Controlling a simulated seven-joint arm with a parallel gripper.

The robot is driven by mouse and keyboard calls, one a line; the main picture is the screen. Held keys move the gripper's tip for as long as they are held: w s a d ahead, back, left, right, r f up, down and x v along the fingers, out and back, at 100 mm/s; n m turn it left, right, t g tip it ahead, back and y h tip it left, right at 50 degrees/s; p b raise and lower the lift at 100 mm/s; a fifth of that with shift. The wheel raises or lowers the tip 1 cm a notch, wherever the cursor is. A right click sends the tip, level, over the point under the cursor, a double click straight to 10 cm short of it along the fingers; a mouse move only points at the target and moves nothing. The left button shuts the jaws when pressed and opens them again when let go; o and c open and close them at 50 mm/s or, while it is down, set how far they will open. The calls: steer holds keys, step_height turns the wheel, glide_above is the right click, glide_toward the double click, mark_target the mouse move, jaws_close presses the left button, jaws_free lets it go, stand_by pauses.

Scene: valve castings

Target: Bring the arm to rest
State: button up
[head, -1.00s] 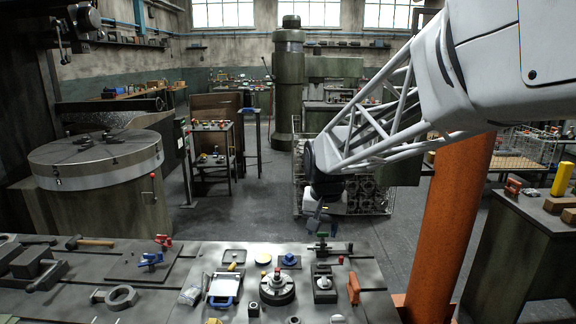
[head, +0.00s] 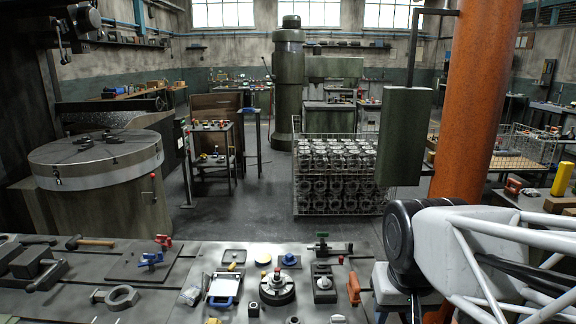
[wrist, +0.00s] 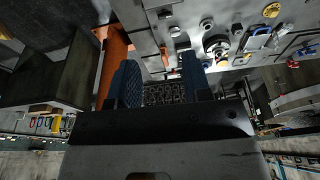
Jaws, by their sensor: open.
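My arm shows at the lower right of the head view, its white lattice link and dark joint beside the right end of the workbench (head: 190,250). My gripper is out of clear sight there, low behind the joint. In the wrist view my gripper (wrist: 157,82) has its two dark blue ridged fingers standing well apart. Nothing is held between them. The bench top with its tools shows beyond the fingertips in that view, with no finger seen touching it.
The bench carries a round fixture (head: 277,288), a clipboard (head: 223,289), a red-handled tool (head: 353,288) and a hammer (head: 90,242). An orange column (head: 475,110) stands close behind my arm. A wire crate of castings (head: 338,175) stands on the floor behind the bench.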

steer(key=s, duration=0.1)
steer(key=s+f, duration=0.1)
steer(key=s, duration=0.1)
steer(key=s+d, duration=0.1)
steer(key=shift+s+f, duration=0.25)
steer(key=shift+s, duration=0.05)
stand_by(1.0)
